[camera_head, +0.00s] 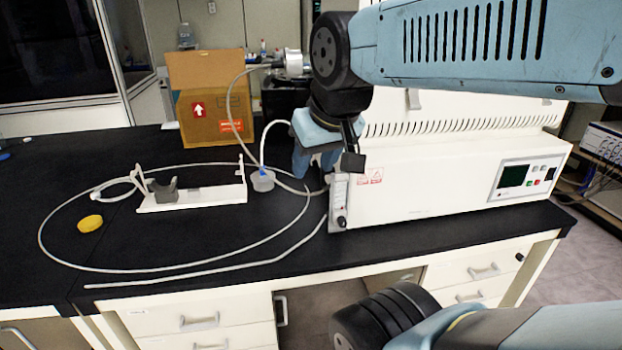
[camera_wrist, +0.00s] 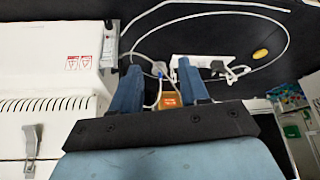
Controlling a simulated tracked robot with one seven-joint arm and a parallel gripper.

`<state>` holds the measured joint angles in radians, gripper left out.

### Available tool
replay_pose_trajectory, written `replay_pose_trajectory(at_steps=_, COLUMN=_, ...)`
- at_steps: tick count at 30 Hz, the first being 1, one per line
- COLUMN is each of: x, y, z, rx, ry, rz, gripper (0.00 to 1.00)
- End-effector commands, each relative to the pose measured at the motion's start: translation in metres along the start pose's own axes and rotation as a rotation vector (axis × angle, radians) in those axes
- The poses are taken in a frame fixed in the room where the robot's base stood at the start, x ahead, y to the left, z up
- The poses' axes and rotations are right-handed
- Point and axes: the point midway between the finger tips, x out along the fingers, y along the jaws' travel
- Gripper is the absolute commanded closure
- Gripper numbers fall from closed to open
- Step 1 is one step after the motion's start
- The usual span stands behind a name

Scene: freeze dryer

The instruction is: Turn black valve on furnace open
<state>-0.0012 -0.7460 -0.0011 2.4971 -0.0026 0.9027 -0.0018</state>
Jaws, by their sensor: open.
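The white furnace (camera_head: 440,180) stands on the black bench, and its left part also shows at the left of the wrist view (camera_wrist: 45,40). The black valve (camera_head: 341,221) is a small knob low on the narrow flow-meter panel at the furnace's front left corner. In the wrist view it is too small to make out surely. My gripper (camera_head: 315,168) is above and left of the valve in the head view, apart from it. In the wrist view its two blue fingers (camera_wrist: 159,66) are spread with nothing held between them.
A white stand (camera_head: 205,195) with a grey cradle and a yellow disc (camera_head: 90,223) lie farther left. A cardboard box (camera_head: 213,115) stands behind. The bench front has free room.

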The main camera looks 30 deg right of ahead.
Motion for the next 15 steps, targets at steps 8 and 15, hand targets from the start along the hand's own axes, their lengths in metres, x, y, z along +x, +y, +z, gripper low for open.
replay_pose_trajectory(at_steps=8, x=0.019, y=0.002, z=-0.024, rx=-0.091, ry=-0.125, rz=0.031, gripper=0.55)
replay_pose_trajectory(at_steps=15, x=0.052, y=0.021, z=-0.056, rx=-0.224, ry=-0.298, rz=0.084, gripper=0.55)
